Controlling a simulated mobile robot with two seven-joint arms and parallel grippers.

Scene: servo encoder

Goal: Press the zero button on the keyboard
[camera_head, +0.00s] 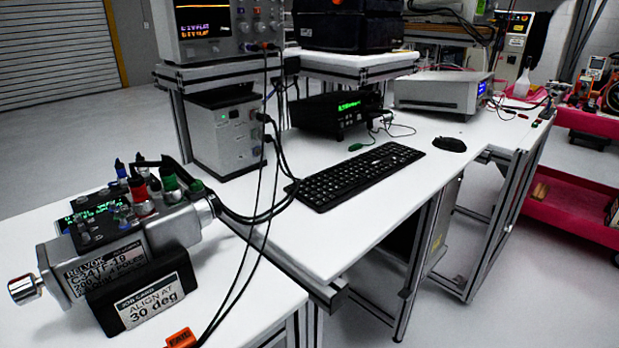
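The black keyboard (360,175) lies on the white bench in the middle of the head view, running from lower left to upper right. Its keys face up and are too small to read, so I cannot pick out the zero key. Nothing covers the keyboard. Neither of my grippers shows in the head view.
A servo unit (120,240) with an "ALIGN AT 30 deg" card (150,302) stands on the near left bench. Bare white benchtop (345,225) lies in front.

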